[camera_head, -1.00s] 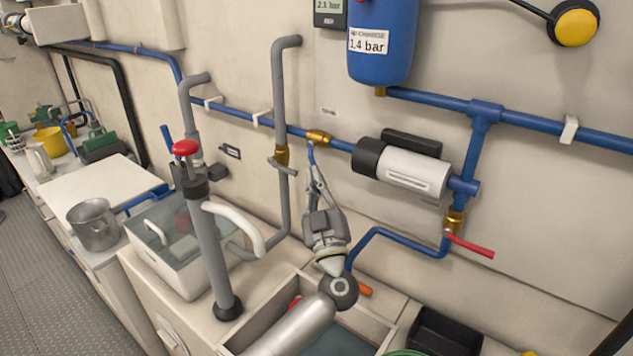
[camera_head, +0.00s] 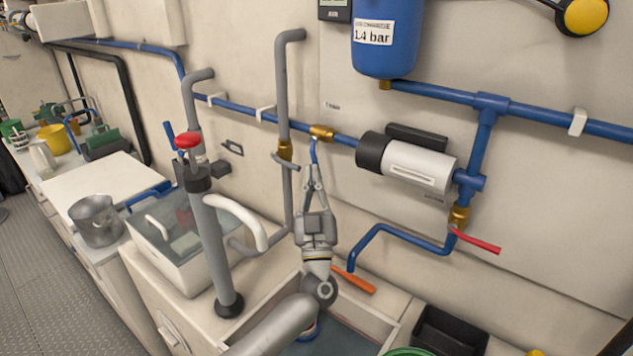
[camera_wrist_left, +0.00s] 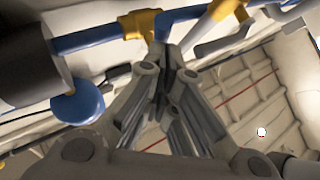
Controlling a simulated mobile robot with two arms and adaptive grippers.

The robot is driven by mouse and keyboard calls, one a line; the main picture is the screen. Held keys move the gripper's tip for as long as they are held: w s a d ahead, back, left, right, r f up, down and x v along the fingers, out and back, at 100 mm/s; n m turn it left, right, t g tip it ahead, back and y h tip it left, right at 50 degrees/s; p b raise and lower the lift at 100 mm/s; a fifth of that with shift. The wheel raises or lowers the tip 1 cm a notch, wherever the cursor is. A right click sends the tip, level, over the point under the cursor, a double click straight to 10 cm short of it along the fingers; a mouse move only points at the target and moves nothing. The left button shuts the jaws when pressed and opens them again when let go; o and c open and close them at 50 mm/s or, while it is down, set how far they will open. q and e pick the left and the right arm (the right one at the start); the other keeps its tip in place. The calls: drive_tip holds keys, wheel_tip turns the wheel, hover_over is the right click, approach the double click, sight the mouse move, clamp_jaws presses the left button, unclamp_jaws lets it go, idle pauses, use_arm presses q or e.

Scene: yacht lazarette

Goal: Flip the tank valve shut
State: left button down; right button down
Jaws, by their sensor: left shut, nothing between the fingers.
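A brass valve (camera_head: 321,132) sits on the blue wall pipe, left of the white-and-black cylinder. A small label beside it is too small to read. Its blue lever (camera_head: 313,152) hangs down from it, across the pipe. In the left wrist view the brass body (camera_wrist_left: 140,23) shows at the top, with the blue lever (camera_wrist_left: 162,27) coming down towards the fingers. My left gripper (camera_head: 313,170) is shut and empty, its fingertips pointing up just below the lever's lower end. I cannot tell whether they touch. My right gripper is not in view.
A second brass valve (camera_head: 285,150) with a grey lever is close by on the grey pipe. Another brass valve (camera_head: 458,216) has a red lever at right. A grey hand pump (camera_head: 216,250) stands left of my arm. An orange handle (camera_head: 355,281) lies by the open bin.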

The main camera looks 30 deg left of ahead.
use_arm(q)
drive_tip(key=shift+w+a+f+m+t+h+b, duration=0.1)
drive_tip(key=shift+a+m+t+h+b, duration=0.15)
drive_tip(key=shift+m+t+h, duration=0.3)
drive_tip(key=shift+s+a+f+m+t+h+b, duration=0.1)
drive_tip(key=shift+a+f+m+t+h+b, duration=0.2)
drive_tip(key=shift+m, duration=0.4)
drive_tip(key=shift+w+a+r+m+t+h+b, duration=0.1)
drive_tip(key=shift+m+t+h+b, duration=0.1)
drive_tip(key=shift+m+t+h, duration=0.35)
drive_tip(key=shift+m, duration=0.3)
